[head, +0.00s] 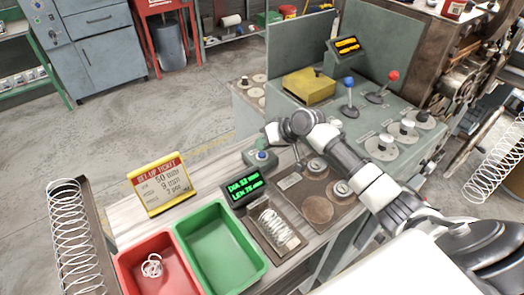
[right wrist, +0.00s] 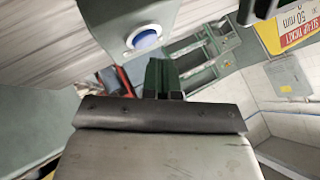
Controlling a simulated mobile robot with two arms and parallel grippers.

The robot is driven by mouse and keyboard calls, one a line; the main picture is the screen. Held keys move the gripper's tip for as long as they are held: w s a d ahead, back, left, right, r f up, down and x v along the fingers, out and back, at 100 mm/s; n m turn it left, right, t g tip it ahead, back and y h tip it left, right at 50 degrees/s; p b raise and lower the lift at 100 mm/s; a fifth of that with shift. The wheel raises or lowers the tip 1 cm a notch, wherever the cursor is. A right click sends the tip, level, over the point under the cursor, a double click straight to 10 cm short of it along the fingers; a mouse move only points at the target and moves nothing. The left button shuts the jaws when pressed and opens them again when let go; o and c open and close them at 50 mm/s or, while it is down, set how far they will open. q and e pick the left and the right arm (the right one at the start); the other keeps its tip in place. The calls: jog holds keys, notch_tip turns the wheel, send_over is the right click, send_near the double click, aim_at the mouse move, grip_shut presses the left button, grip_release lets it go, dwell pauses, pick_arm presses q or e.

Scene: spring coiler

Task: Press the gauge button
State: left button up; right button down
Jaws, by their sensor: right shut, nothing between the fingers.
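The blue gauge button (head: 262,155) sits on a small green box beside the gauge display (head: 243,188), which shows lit green text. In the right wrist view the blue button (right wrist: 145,38) shows large on its box. My right gripper (head: 271,136) is just behind the button box in the head view, apart from the button as far as I can see. In the right wrist view its fingers (right wrist: 164,78) are shut and empty, below and right of the button. A coiled spring (head: 275,226) lies in the gauge tray. My left gripper is not in view.
A red bin (head: 126,262) holding a small tangled spring and an empty green bin (head: 255,268) stand at the front. A yellow set-up ticket (head: 160,186) stands left of the gauge. The coiler console (head: 300,100) with levers and knobs is behind my right arm.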

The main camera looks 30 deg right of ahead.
aim_at(264, 153)
jog(key=shift+r, duration=0.1)
notch_tip(264, 153, up, 5)
jog(key=p, duration=0.5)
jog(key=shift+r, duration=0.1)
dwell(0.4)
dwell(0.5)
